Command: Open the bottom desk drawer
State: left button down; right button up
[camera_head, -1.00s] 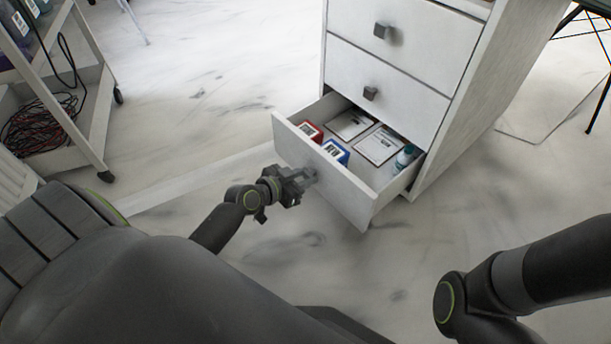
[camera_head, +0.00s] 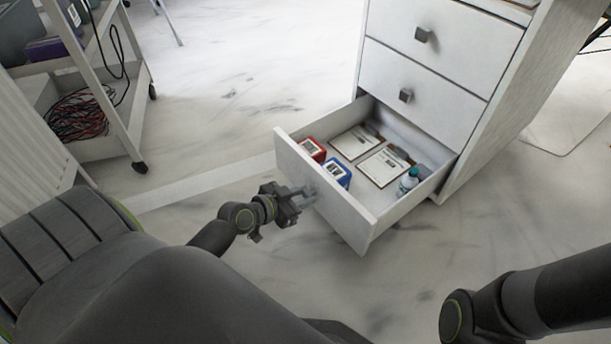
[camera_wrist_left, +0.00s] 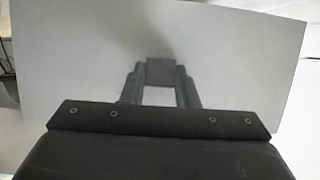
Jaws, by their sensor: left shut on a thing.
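The bottom desk drawer (camera_head: 326,192) is pulled well out of the white desk pedestal. Its white front also fills much of the left wrist view (camera_wrist_left: 70,60). My left gripper (camera_head: 303,198) is at the middle of the drawer front, shut on the drawer's handle (camera_wrist_left: 160,72), which is mostly hidden by the fingers in the head view. Inside the drawer lie a red box (camera_head: 313,149), a blue box (camera_head: 337,173), two clipboards (camera_head: 384,166) with papers and a small bottle (camera_head: 407,182). My right gripper is out of view; only part of that arm shows at the lower right.
Two upper drawers with dark square knobs (camera_head: 422,34) (camera_head: 406,95) are shut. A wheeled cart (camera_head: 110,146) with a coil of cables (camera_head: 77,116) stands at the left. The floor around the open drawer is clear.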

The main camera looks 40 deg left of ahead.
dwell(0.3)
pick_arm(q)
jog(key=c, duration=1.1)
grip_release()
jog(key=p+v, duration=0.1)
jog(key=v, duration=1.6)
jog(key=shift+s+p, duration=0.25)
jog(key=shift+p, duration=0.15)
